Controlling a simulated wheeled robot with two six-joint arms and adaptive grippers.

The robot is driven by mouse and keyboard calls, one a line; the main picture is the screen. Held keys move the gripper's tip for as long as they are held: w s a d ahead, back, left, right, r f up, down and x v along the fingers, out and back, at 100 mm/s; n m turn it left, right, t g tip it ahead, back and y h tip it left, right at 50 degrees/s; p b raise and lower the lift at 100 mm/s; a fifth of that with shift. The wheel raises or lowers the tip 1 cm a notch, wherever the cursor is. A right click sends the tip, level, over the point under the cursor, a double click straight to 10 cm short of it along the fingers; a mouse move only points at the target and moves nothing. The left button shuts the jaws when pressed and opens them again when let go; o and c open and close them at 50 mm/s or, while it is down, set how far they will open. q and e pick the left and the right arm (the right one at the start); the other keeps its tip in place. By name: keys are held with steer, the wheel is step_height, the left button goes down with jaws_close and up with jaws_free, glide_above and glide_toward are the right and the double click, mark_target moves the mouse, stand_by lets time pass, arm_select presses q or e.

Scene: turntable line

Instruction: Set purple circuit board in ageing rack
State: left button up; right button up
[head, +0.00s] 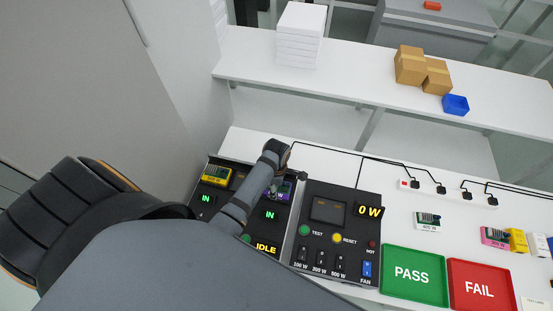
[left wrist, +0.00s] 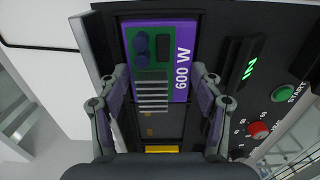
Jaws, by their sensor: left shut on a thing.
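The purple circuit board (left wrist: 182,65), marked 600 W with a green face and grey fins, lies in a dark bay of the ageing rack (left wrist: 270,75). My left gripper (left wrist: 160,85) is shut on it, one finger on each long side. In the head view the purple board (head: 286,189) shows only in part behind my left arm, in the right bay of the rack (head: 265,236). A green IN light glows beside that bay. A yellow board (head: 215,175) sits in the left bay, also with IN lit. The display reads IDLE. My right gripper is not in view.
A test panel (head: 338,225) showing 0 W stands right of the rack. Further right are a green PASS tray (head: 414,276), a red FAIL tray (head: 483,286), a white board (head: 428,222) and a pink board (head: 494,236). A shelf (head: 350,90) with boxes runs behind.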

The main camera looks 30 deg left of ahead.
arm_select(q)
steer(key=o, duration=1.4)
step_height(320, 180, up, 12)
steer(key=shift+s, duration=0.1)
